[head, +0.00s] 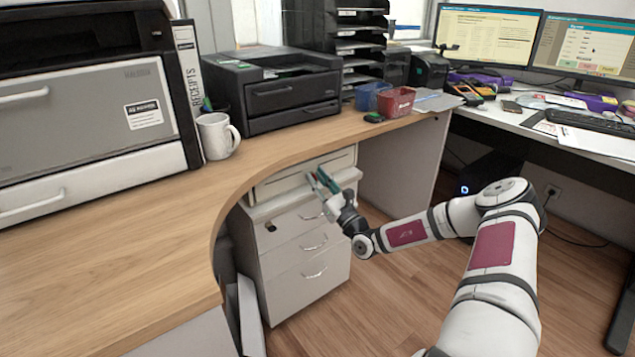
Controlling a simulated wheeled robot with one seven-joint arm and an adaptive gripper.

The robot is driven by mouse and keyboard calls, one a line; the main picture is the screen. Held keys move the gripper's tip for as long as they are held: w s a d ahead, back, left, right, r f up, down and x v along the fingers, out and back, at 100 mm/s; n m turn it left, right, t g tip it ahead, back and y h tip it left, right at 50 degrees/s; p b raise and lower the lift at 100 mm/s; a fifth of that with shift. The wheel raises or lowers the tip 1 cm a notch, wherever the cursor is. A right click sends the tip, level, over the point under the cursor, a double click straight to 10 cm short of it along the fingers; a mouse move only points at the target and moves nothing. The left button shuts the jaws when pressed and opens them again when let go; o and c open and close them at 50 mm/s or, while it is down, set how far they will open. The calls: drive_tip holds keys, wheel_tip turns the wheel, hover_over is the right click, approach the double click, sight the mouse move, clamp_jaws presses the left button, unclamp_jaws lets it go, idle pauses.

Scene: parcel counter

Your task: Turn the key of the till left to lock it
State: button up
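The till (285,182) is a cream drawer unit under the wooden counter, on top of a white drawer cabinet (290,235). Its drawer looks shut. My gripper (318,178) is at the right part of the till's front, with its fingers pointing at it. From this view I cannot tell whether the fingers touch the front or are closed on anything. The key and its lock cannot be made out; the gripper covers that part of the front.
The counter edge (262,152) overhangs just above the till and my gripper. A white mug (217,136), a black printer (275,95) and red (396,102) and blue bins stand on the counter. The cabinet's handles stick out below. Open floor (390,290) lies in front of the cabinet.

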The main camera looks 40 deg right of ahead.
clamp_jaws()
drive_tip(key=shift+r+n+y+p, duration=0.1)
drive_tip(key=shift+n+y+p, duration=0.3)
drive_tip(key=shift+n+p, duration=0.2)
drive_tip(key=shift+a+n+y+p, duration=0.1)
drive_tip(key=shift+n+y+p, duration=0.3)
drive_tip(key=shift+n+p, duration=0.45)
drive_tip(key=n+y+p, duration=0.1)
drive_tip(key=n, duration=0.1)
drive_tip(key=n+g+y+p, duration=0.1)
drive_tip(key=n, duration=0.2)
drive_tip(key=shift+y, duration=0.3)
drive_tip(key=shift+a+f+n+g+y+p, duration=0.1)
drive_tip(key=shift+n+g+y+p, duration=0.45)
drive_tip(key=shift+n, duration=0.85)
drive_tip(key=shift+f+n+g+y+p, duration=0.1)
drive_tip(key=shift+n+g+y+p, duration=0.35)
drive_tip(key=shift+n, duration=0.9)
drive_tip(key=shift+a+n+g+y+p, duration=0.1)
drive_tip(key=shift+n+g+y+p, duration=0.2)
drive_tip(key=shift+n+p, duration=0.8)
drive_tip(key=shift+n+b, duration=0.3)
drive_tip(key=shift+n, duration=0.2)
